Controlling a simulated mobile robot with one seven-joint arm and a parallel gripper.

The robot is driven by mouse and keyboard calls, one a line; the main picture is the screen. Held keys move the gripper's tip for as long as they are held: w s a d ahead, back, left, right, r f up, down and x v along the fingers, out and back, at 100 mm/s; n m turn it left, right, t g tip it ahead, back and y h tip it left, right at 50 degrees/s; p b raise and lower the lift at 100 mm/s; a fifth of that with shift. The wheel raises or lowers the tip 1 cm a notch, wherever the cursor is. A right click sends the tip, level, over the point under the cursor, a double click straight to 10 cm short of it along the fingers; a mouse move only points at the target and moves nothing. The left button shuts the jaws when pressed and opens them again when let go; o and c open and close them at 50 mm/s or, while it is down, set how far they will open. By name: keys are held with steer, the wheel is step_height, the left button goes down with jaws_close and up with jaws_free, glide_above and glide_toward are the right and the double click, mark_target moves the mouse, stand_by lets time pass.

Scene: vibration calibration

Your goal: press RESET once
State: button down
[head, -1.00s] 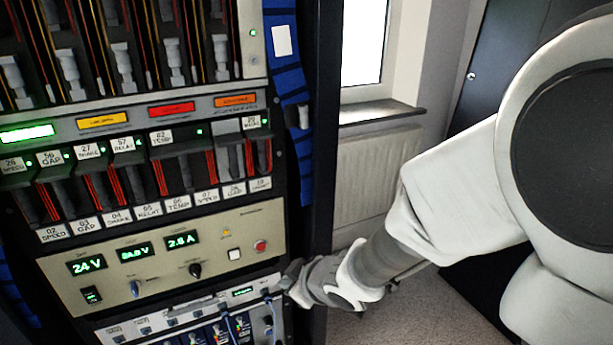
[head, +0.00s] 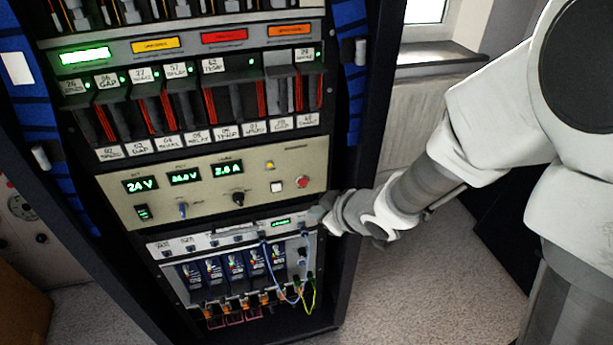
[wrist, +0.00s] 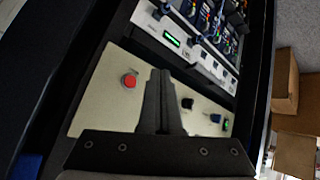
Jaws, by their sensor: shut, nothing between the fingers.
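I cannot read a RESET label on either. My gripper (head: 318,214) is low at the rack's right edge, just below the red button in the head view. In the wrist view my gripper (wrist: 160,78) is shut and empty, pointing over the panel. The red button (wrist: 129,81) is left of its fingertips. The white button is not visible there, probably behind the fingers. I cannot tell whether the fingertips touch the panel.
A dark knob (head: 238,197) and a blue toggle (head: 183,210) sit left on the panel. Below is a module strip (head: 210,240) with blue cables (head: 283,275). Relay rows (head: 190,100) are above. Cardboard boxes (wrist: 290,115) show in the wrist view. Floor (head: 420,290) is clear at right.

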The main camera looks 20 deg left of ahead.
steer(key=shift+w+a+p, duration=0.2)
steer(key=shift+w+a, duration=0.35)
steer(key=shift+w, duration=0.35)
steer(key=shift+w+a+p, duration=0.25)
steer(key=shift+w+a, duration=0.3)
steer(key=shift+w, duration=0.4)
steer(key=shift+w+a+p, duration=0.2)
steer(key=shift+w+a, duration=0.35)
steer(key=shift+w, duration=0.35)
steer(key=shift+w+a, duration=0.2)
steer(key=shift+w, duration=0.15)
steer(key=shift+w+a+p, duration=0.25)
steer(key=shift+w+p, duration=0.05)
steer(key=shift+p, duration=0.05)
stand_by(0.7)
steer(key=shift+s+d, duration=0.45)
steer(key=shift+s, duration=0.2)
steer(key=shift+s+d+b, duration=0.25)
steer(key=shift+s+d, duration=0.2)
steer(key=shift+s, duration=0.25)
steer(key=shift+s+d+b, duration=0.2)
steer(key=shift+s+d, duration=0.2)
steer(key=shift+s, duration=0.35)
steer(key=shift+s+d+b, duration=0.25)
steer(key=shift+s+d, duration=0.2)
steer(key=shift+s, duration=0.25)
steer(key=shift+r, duration=0.1)
